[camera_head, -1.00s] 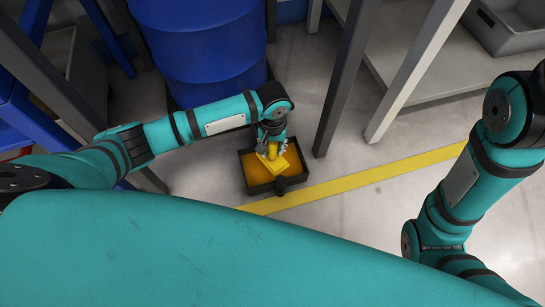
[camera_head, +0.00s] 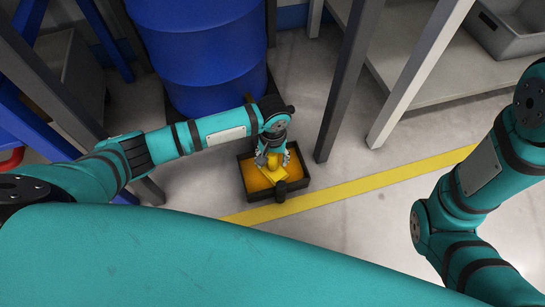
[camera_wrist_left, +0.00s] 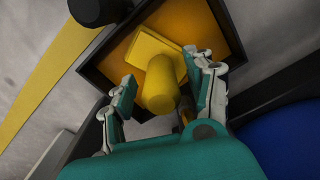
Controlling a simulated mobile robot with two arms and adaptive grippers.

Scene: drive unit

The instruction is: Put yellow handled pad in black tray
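The yellow handled pad (camera_head: 283,177) is inside the black tray (camera_head: 259,197), which has an orange inner surface. In the left wrist view, the flat pad (camera_wrist_left: 146,52) lies over that orange surface, a little turned relative to the walls, with its round yellow handle (camera_wrist_left: 161,86) pointing toward my gripper. My left gripper (camera_head: 273,160) is just above the pad. In the left wrist view, its two fingers (camera_wrist_left: 163,92) are spread on either side of the handle with visible gaps. My right arm shows at the right, but its gripper is out of view.
A blue drum (camera_head: 205,55) stands behind the tray. A dark post (camera_head: 346,85) and a light post (camera_head: 418,75) rise to the right. A grey bin (camera_head: 513,27) sits on a shelf at upper right. A yellow floor line (camera_head: 385,178) runs past the tray over clear floor.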

